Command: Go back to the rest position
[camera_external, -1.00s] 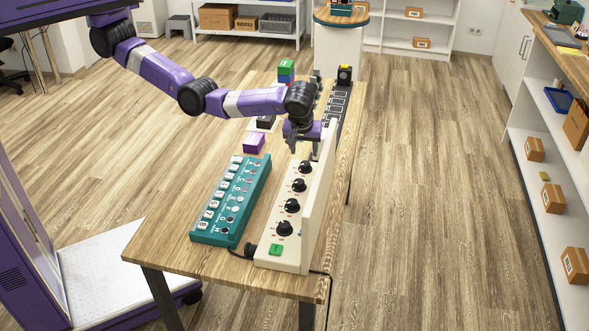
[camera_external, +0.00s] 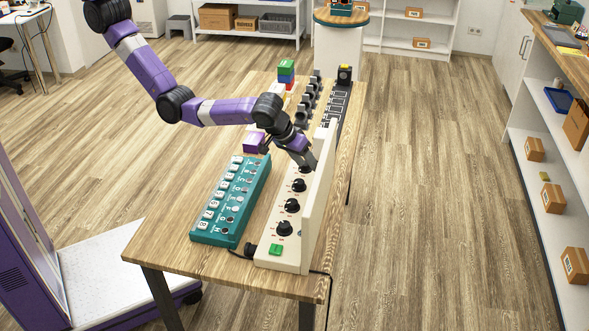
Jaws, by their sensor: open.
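My gripper (camera_external: 308,166) is at the end of my purple and black arm, which reaches in from the upper left. It is tilted down to the right, over the far end of the white knob panel (camera_external: 268,247). It covers the panel's far knob in part. The fingers are small in the picture; nothing shows held between them. I cannot tell whether it touches the panel.
A teal panel (camera_external: 231,205) with white keys lies left of the white panel on the wooden table (camera_external: 165,245). A purple block (camera_external: 253,142), stacked coloured blocks (camera_external: 286,73) and a black strip (camera_external: 335,103) lie farther back. Shelves (camera_external: 545,165) stand at the right.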

